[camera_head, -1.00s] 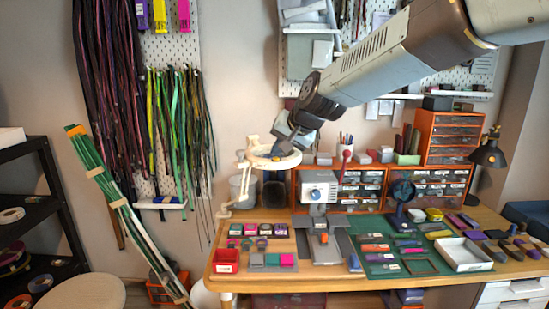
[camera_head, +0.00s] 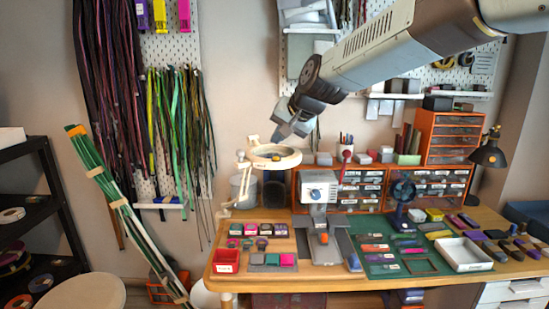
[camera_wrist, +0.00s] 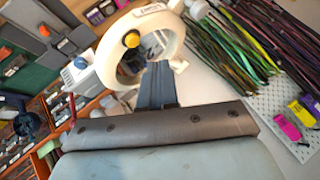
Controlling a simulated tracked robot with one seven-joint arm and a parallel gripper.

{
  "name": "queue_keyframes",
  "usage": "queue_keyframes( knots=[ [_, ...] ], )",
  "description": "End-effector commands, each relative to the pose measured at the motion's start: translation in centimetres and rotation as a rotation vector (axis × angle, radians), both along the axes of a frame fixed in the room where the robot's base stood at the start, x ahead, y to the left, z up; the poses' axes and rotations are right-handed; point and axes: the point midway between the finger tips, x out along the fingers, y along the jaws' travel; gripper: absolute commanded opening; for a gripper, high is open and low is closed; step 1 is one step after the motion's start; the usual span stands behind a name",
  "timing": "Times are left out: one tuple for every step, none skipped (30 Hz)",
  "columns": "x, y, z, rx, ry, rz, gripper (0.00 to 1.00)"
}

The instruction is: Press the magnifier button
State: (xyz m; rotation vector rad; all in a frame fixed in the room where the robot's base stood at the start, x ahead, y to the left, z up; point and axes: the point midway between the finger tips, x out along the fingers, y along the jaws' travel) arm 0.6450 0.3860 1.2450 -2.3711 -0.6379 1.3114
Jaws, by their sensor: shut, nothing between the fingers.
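The magnifier (camera_head: 262,162) is a cream ring on a jointed arm at the back left of the table. In the wrist view its ring (camera_wrist: 178,40) is large and near, with a round orange-yellow button (camera_wrist: 132,39) on the rim. My gripper (camera_head: 276,138) is shut and empty, a little above the ring in the head view. In the wrist view its dark fingers (camera_wrist: 158,68) overlap the lower part of the ring opening, to the right of and below the button. I see no contact with the button.
A grey press (camera_head: 318,188) stands right of the magnifier, before orange drawer units (camera_head: 450,137). Cords hang on the wall at left. Air above the magnifier is mostly free.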

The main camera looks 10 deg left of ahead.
Motion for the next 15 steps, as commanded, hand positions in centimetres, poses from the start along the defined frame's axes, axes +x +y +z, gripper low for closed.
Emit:
queue_keyframes(
  knots=[
    [0.0, 0.0, 0.4, 0.000, -0.001, 0.001, 0.00],
    [0.0, 0.0, 0.7, 0.000, -0.001, 0.001, 0.00],
    [0.0, 0.0, 1.0, 0.001, -0.001, 0.001, 0.00],
    [0.0, 0.0, 1.3, 0.001, -0.002, 0.000, 0.00],
    [0.0, 0.0, 1.5, 0.001, -0.002, -0.001, 0.00],
    [0.0, 0.0, 1.8, 0.000, -0.001, -0.001, 0.00],
    [0.0, 0.0, 2.1, 0.000, -0.001, -0.001, 0.00],
    [0.0, 0.0, 2.3, 0.001, -0.001, 0.000, 0.00],
    [0.0, 0.0, 2.6, 0.001, -0.002, 0.000, 0.00],
    [0.0, 0.0, 2.9, 0.001, -0.002, 0.000, 0.00],
    [0.0, 0.0, 3.1, 0.001, -0.002, 0.000, 0.00],
    [0.0, 0.0, 3.3, 0.000, -0.001, 0.000, 0.00],
    [0.0, 0.0, 3.4, 0.000, -0.001, -0.001, 0.00],
    [0.0, 0.0, 3.5, 0.000, 0.000, 0.000, 0.00],
    [0.0, 0.0, 3.7, 0.000, 0.000, 0.000, 0.00]
  ],
)
